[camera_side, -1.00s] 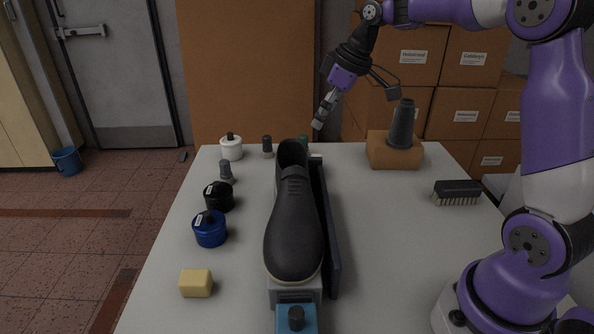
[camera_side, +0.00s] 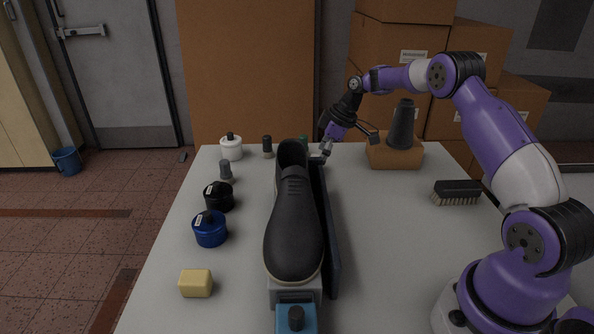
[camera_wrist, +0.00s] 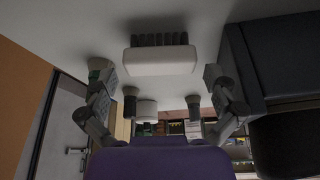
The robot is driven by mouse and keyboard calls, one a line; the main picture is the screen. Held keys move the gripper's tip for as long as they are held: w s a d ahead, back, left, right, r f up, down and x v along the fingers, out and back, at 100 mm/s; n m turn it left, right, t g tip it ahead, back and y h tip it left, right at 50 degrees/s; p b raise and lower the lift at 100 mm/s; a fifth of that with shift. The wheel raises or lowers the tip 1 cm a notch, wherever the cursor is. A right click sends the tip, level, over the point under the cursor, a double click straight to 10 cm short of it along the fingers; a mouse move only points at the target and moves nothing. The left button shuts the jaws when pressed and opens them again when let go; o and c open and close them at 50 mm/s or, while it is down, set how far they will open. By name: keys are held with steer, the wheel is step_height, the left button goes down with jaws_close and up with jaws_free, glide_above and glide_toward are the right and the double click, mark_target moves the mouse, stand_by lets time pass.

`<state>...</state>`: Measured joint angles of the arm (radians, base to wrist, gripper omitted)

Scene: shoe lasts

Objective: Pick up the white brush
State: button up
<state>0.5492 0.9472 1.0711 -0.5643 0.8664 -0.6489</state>
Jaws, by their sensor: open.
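The white brush (camera_wrist: 160,61) shows in the wrist view as a white block with a row of dark bristles. It lies on the table ahead of my gripper (camera_wrist: 160,88), centred between the two spread fingers and apart from both. In the side view my gripper (camera_side: 323,154) is low over the table's far part, just right of the black shoe's (camera_side: 293,225) heel end. There the brush is mostly hidden by the shoe and my gripper. My gripper is open and empty.
A dark upright panel (camera_side: 329,245) runs along the shoe's right side. A cone on an orange block (camera_side: 394,154) and a black brush (camera_side: 457,192) stand to the right. Jars, including a blue one (camera_side: 210,229), line the left. The table's right middle is clear.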

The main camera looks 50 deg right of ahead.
steer(key=shift+x, duration=1.2)
steer(key=c, duration=0.8)
